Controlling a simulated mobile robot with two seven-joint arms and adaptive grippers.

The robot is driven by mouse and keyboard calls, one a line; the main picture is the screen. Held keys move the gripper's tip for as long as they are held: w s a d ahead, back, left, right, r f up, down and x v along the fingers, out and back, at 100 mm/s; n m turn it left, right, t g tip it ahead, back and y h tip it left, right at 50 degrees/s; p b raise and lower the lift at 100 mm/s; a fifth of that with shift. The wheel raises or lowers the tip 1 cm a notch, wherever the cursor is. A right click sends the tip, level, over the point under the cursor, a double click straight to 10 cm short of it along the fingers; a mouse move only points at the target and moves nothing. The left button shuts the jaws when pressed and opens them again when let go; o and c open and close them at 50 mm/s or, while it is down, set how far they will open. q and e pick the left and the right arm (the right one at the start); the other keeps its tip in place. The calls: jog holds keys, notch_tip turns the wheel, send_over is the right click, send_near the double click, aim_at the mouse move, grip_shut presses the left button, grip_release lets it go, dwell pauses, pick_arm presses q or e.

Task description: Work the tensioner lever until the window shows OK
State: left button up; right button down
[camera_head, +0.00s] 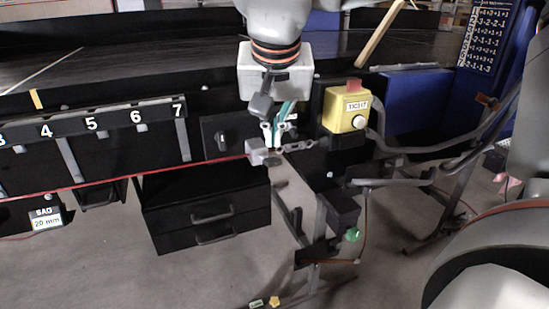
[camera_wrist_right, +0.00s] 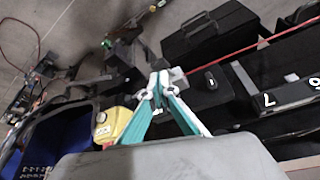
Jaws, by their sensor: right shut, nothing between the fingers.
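A yellow box (camera_head: 346,108) with a red top and a round white knob stands right of centre. Its small window (camera_head: 357,105) appears to read TIGHT, not OK. The box also shows in the right wrist view (camera_wrist_right: 112,126). My right gripper (camera_head: 273,143), with teal fingers, is shut and empty beside a grey block (camera_head: 262,153) at the end of a red cord (camera_head: 150,174). In the wrist view its fingertips (camera_wrist_right: 158,84) overlap the block; contact is unclear. A chain (camera_head: 300,145) runs right from there. I cannot make out which part is the lever. My left gripper is not in view.
A numbered rail (camera_head: 95,122) runs along the conveyor's black side (camera_head: 20,165). A black drawer unit (camera_head: 205,212) hangs below. A sign (camera_head: 46,219) reads SAG 20 mm. Bent metal bars (camera_head: 440,150) and a blue panel (camera_head: 415,100) stand to the right. Open floor (camera_head: 100,270) lies in front.

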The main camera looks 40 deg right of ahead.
aim_at(273, 160)
jog(key=shift+r, duration=0.15)
jog(key=b+x, duration=0.2)
jog(key=x, duration=0.3)
jog(key=shift+b, duration=0.3)
jog(key=shift+w+d+f, duration=0.15)
jog(key=shift+f, duration=0.4)
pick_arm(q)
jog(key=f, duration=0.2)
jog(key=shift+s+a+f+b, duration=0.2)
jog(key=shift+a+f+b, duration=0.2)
pick_arm(e)
jog(key=shift+w+d+f, duration=0.1)
jog(key=shift+w+f, duration=0.05)
jog(key=shift+f, duration=0.2)
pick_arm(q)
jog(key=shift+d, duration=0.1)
pick_arm(e)
jog(key=shift+f, duration=0.1)
